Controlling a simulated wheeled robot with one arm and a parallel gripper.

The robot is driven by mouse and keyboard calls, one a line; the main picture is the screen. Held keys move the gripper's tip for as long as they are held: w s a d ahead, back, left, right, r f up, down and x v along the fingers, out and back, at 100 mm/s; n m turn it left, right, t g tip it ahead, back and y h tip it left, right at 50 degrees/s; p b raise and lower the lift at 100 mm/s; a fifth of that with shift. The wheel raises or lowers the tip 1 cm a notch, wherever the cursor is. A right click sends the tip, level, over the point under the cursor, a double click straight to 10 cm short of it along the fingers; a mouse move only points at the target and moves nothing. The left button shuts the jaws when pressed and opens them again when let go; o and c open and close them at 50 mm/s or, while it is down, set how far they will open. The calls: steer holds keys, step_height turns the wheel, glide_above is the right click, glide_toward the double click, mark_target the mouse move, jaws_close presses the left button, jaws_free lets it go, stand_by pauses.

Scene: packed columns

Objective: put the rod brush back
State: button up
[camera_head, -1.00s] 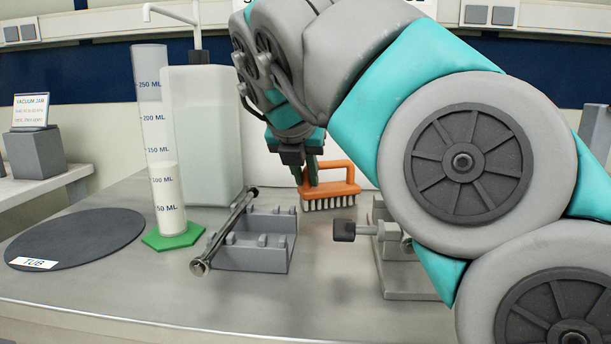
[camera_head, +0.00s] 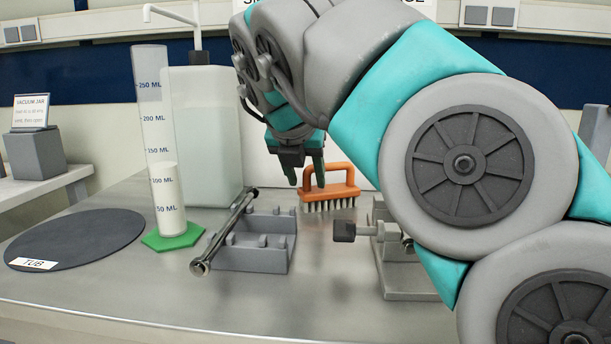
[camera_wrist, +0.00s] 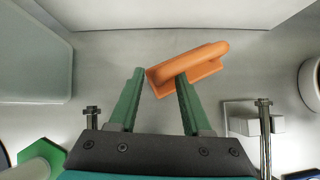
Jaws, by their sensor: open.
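The orange brush (camera_head: 328,190), with a loop handle and pale bristles pointing down, stands on the grey bench behind the slotted holder. In the wrist view the brush (camera_wrist: 188,70) lies at a slant just beyond my fingers. My gripper (camera_head: 305,184) is open and points down at the brush's left end. In the wrist view the gripper's green fingers (camera_wrist: 160,75) are spread. The right finger overlaps the brush, and the left finger is clear of its left end. I cannot tell whether the right finger touches it.
A grey slotted holder (camera_head: 262,258) has a metal rod (camera_head: 225,232) along its left side. A grey clamp-like fixture (camera_head: 398,265) stands at right. A graduated cylinder (camera_head: 165,150), a pump bottle (camera_head: 203,135) and a dark round TUB mat (camera_head: 75,238) are at left. The front bench is clear.

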steer(key=v, duration=1.2)
steer(key=shift+p, duration=0.35)
